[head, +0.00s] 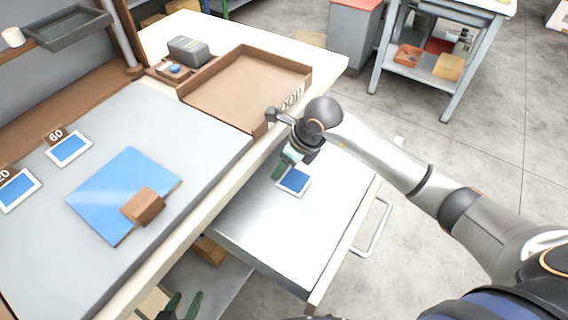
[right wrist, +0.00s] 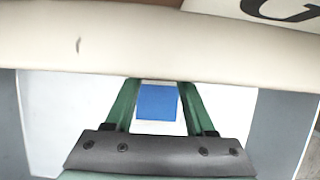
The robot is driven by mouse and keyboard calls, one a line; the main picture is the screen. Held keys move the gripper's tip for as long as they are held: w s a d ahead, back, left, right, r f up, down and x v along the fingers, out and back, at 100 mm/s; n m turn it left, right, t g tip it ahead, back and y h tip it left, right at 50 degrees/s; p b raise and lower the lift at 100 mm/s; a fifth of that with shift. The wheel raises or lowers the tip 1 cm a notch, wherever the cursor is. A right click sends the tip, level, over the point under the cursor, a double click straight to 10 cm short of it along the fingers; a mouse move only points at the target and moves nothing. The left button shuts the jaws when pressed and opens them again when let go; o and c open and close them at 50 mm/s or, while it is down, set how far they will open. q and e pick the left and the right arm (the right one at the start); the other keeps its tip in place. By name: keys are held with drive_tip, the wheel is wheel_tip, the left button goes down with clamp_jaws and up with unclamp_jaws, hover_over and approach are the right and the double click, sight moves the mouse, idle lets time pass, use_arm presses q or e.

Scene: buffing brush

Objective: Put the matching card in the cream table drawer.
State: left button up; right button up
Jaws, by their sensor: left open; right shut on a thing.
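The cream table's drawer (head: 262,232) is pulled open below the table edge, and its pale flat floor looks bare. My right gripper (head: 281,172) reaches down over the drawer, shut on a white-edged card with a blue face (head: 294,181). In the right wrist view the blue card (right wrist: 158,102) shows between the green fingers; I cannot tell whether it touches the drawer floor. My left gripper (head: 184,306) is open and empty at the bottom edge of the head view. Two similar blue cards lie on the tabletop, by the "60" tag (head: 69,149) and the "20" tag (head: 17,190).
A blue sheet (head: 112,190) with a brown block (head: 143,206) lies on the grey mat. A brown tray (head: 240,85) stands at the table's edge near my right gripper. The drawer's metal handle (head: 375,230) sticks out to the right. A grey bench stands behind.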

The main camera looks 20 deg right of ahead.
sight(300, 182)
drive_tip(key=shift+f, duration=0.2)
drive_tip(key=o, duration=1.3)
drive_tip(key=shift+r, duration=0.1)
drive_tip(key=p+v, duration=0.1)
drive_tip(key=v, duration=1.1)
drive_tip(key=shift+s+r, duration=0.1)
drive_tip(key=shift+r, duration=0.05)
